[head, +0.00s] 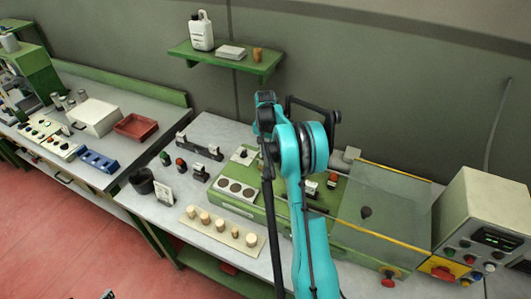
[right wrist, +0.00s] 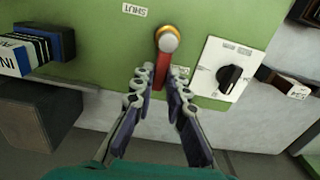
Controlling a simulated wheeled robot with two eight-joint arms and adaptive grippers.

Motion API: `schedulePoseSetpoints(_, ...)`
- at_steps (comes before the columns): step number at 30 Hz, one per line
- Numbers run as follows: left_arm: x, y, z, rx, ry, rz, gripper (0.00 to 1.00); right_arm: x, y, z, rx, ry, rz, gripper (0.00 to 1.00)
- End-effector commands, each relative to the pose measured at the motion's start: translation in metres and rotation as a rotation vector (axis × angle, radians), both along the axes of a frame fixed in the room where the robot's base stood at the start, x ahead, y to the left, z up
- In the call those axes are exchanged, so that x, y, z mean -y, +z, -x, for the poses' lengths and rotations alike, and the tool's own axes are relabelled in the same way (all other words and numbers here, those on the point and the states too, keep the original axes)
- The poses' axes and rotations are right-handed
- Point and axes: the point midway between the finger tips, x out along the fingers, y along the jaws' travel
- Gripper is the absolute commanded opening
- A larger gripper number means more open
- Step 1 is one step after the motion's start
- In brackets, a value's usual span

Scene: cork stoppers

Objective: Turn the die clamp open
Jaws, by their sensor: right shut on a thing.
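The die clamp lever is a short red handle (right wrist: 163,66) with a round metal pivot (right wrist: 168,41) and brass ring, on a green machine face in the right wrist view. It points down the picture from the pivot. A label reading SHUT (right wrist: 134,10) is up and left of it; another label beside the right finger is partly covered. My right gripper (right wrist: 162,76) is shut on the red handle, one finger on each side. In the head view my arm hides this gripper and the lever. A small tip of my left gripper (head: 108,295) shows at the bottom edge.
A black knob on a white plate (right wrist: 230,76) is close right of the fingers. The green machine (head: 235,205) has a clear guard (head: 385,208) at its right. A board of corks (head: 222,232) lies in front. A control box (head: 485,220) stands far right.

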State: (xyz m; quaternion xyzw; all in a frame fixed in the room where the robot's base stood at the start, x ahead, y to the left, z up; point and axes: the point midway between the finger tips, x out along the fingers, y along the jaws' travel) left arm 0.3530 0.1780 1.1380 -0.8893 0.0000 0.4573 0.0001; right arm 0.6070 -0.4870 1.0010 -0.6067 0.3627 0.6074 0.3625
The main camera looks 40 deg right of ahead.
Motion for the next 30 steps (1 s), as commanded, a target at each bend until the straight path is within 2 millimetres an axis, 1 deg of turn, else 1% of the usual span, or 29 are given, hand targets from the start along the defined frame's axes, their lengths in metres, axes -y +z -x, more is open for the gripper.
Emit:
schedulePoseSetpoints(3,0.0,0.0,0.0,0.0,0.0,0.0,0.48,0.0,0.001,-0.001,0.003,0.001,0.002,0.0)
schedulePoseSetpoints(4,0.0,0.0,0.0,0.0,0.0,0.0,0.48,0.0,0.001,-0.001,0.003,0.001,0.002,0.21)
schedulePoseSetpoints(5,0.0,0.0,0.0,0.0,0.0,0.0,0.48,0.0,0.001,-0.001,0.003,0.001,0.002,0.29)
schedulePoseSetpoints(6,0.0,0.0,0.0,0.0,0.0,0.0,0.48,0.0,0.001,-0.001,0.003,0.001,0.002,0.34)
schedulePoseSetpoints(14,0.0,0.0,0.0,0.0,0.0,0.0,0.48,0.0,0.001,-0.001,0.001,0.0,0.0,0.34)
schedulePoseSetpoints(17,0.0,0.0,0.0,0.0,0.0,0.0,0.48,0.0,0.005,0.0,0.001,0.0,0.0,0.34)
schedulePoseSetpoints(20,0.0,0.0,0.0,0.0,0.0,0.0,0.48,0.0,0.018,0.0,0.001,0.0,0.0,0.34)
schedulePoseSetpoints(30,0.0,0.0,0.0,0.0,0.0,0.0,0.48,0.0,0.09,-0.001,0.002,0.0,0.001,0.34)
